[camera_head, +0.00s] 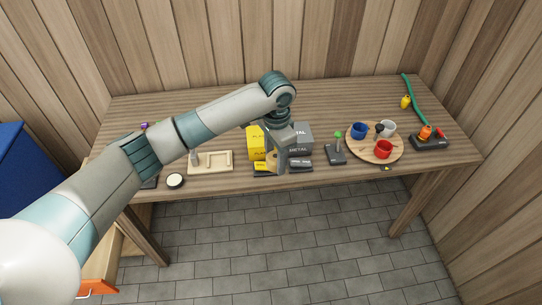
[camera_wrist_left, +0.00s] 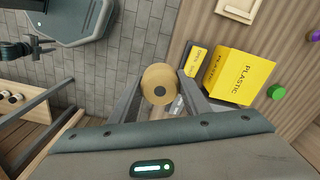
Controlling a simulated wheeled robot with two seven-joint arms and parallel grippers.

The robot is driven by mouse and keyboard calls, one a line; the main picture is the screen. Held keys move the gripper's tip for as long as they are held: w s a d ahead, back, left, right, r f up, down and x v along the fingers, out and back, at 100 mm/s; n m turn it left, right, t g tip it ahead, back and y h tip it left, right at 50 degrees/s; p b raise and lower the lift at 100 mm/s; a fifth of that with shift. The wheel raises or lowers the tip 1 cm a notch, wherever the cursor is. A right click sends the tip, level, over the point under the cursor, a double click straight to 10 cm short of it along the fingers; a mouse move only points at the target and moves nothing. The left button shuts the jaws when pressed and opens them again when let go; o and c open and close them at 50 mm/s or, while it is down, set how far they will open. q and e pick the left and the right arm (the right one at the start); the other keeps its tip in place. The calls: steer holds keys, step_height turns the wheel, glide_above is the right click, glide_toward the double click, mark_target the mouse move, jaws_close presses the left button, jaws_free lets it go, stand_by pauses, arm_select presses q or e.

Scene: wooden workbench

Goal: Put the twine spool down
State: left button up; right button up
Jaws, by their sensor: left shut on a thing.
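In the head view my left gripper (camera_head: 276,163) points down at the bench's front edge, by the yellow PLASTIC box (camera_head: 257,142) and the grey METAL box (camera_head: 300,137). Part of the spool (camera_head: 271,157) shows there beside the finger; the gripper hides the rest. I cannot tell its exact height above the bench. My right gripper is not seen.
A light wooden tray (camera_head: 211,161) lies left of the boxes. A joystick (camera_head: 336,152) and a round board (camera_head: 375,153) with cups stand to the right. A round white-topped thing (camera_head: 175,181) sits near the front edge. Bare wood (camera_head: 350,103) shows along the back.

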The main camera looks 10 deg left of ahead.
arm_select(q)
steer(key=shift+s+a+r, duration=0.1)
steer(key=shift+a+r, duration=0.15)
steer(key=shift+r, duration=0.05)
steer(key=s+a+r+n+b, duration=0.1)
steer(key=s+a+r+n, duration=0.3)
steer(key=s, duration=0.4)
steer(key=s+a+r+n+b, duration=0.1)
steer(key=s+a+r+n, duration=0.4)
steer(key=s+a, duration=0.3)
steer(key=shift+s+n, duration=0.6)
steer(key=shift+s, duration=0.15)
steer(key=shift+a, duration=0.1)
